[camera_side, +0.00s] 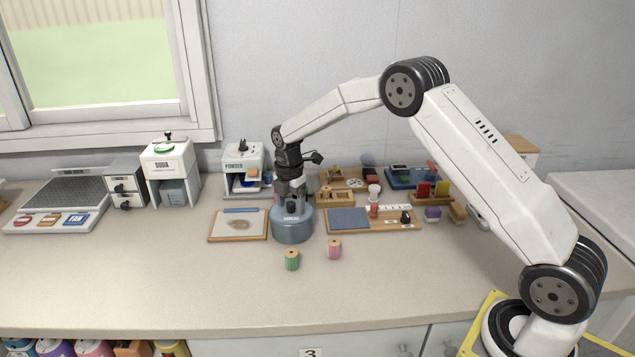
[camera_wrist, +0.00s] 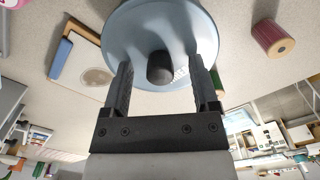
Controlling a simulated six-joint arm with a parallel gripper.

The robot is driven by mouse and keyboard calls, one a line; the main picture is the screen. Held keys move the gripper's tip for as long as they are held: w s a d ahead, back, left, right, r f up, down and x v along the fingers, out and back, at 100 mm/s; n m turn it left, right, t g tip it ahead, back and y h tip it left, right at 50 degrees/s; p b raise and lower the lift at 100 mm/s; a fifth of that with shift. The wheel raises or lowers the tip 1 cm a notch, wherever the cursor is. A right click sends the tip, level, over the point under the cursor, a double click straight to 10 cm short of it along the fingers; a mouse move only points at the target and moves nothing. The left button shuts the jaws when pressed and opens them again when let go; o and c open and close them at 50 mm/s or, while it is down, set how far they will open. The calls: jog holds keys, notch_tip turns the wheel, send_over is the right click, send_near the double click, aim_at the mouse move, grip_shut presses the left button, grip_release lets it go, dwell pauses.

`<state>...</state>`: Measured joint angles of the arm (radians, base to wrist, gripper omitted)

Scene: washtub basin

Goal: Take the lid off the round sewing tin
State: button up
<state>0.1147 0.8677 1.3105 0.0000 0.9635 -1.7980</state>
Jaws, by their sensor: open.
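The round sewing tin (camera_side: 292,228) is blue-grey and stands upright on the counter, below my gripper (camera_side: 291,203). Its pale blue round lid (camera_wrist: 142,30) is on it and fills the top middle of the wrist view. A dark round knob (camera_wrist: 160,68) stands up from the middle of the lid. My gripper (camera_wrist: 161,78) is open, pointing down, with one finger on each side of the knob. Gaps show between the knob and both fingers, so it holds nothing. In the side view the gripper hides the knob and part of the lid.
A green spool (camera_side: 292,260) and a pink spool (camera_side: 335,250) stand in front of the tin. A wooden-framed board (camera_side: 238,236) lies to its left and a tray with a blue-grey pad (camera_side: 348,218) to its right.

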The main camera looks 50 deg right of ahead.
grip_shut()
jog(key=shift+r, duration=0.1)
jog(key=shift+r, duration=0.8)
jog(key=s+a+r, duration=0.1)
jog(key=s+r, duration=1)
jog(key=s, duration=0.3)
jog(key=shift+a, duration=0.15)
jog(key=shift+r, duration=0.1)
